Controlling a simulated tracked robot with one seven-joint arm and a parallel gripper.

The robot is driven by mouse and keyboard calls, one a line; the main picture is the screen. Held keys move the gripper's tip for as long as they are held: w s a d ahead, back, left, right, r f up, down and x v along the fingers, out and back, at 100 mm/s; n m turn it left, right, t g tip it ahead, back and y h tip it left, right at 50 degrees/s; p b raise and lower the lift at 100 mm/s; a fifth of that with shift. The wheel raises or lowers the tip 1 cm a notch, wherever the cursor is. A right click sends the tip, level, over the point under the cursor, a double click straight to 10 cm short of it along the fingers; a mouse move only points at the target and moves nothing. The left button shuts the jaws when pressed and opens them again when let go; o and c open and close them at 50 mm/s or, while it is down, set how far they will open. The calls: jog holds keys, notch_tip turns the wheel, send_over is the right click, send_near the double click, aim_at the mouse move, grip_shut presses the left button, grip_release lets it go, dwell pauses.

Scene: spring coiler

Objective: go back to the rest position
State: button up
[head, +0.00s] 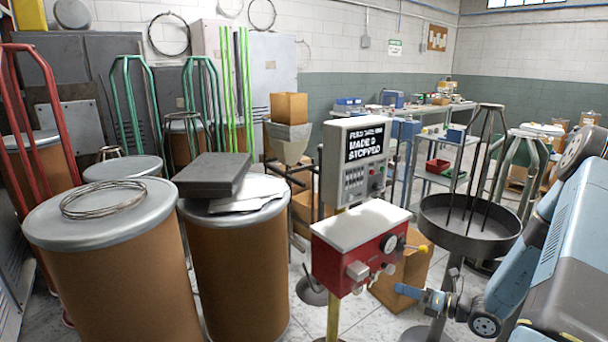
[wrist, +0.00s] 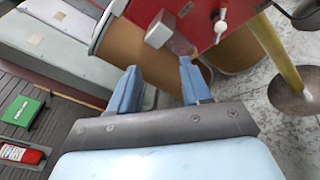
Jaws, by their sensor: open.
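My gripper (wrist: 158,78) shows in the wrist view with its two blue fingers apart and nothing between them. In the head view my gripper (head: 410,292) is low on the right, just right of the red control box (head: 350,248) and below its top. The red control box also fills the top of the wrist view (wrist: 195,22), beyond the fingertips. It has a white top, a gauge, knobs and a grey block on its front. The grey screen panel (head: 355,155) stands behind it and reads "MADE 0 STOPPED".
Lidded brown drums (head: 115,265) stand at left; one bears a coil of wire (head: 103,199), another a dark flat box (head: 213,173). A round dark pan on a stand (head: 470,222) is close to my arm. A cardboard box (head: 405,280) sits on the floor behind the gripper.

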jog(key=s+a+r+n+g+h, duration=0.3)
jog(key=s+a+r+n+g, duration=0.2)
jog(key=r+n, duration=0.45)
jog(key=s+a+r+n+g+h, duration=0.2)
jog(key=s+a+r+n+g, duration=0.25)
jog(key=r+n, duration=0.5)
jog(key=s+d+r+n+t+h, duration=0.1)
jog(key=s+r+n+t+h, duration=0.1)
jog(key=s+r+n+h, duration=0.2)
jog(key=s+d+r+n+t+h, duration=0.2)
jog(key=s+r+n+h, duration=0.3)
jog(key=s+r+n, duration=0.5)
notch_tip(320, 180, up, 3)
jog(key=shift+s+f+n+t, duration=0.2)
jog(key=shift+s+n+t, duration=0.1)
jog(key=shift+t, duration=0.35)
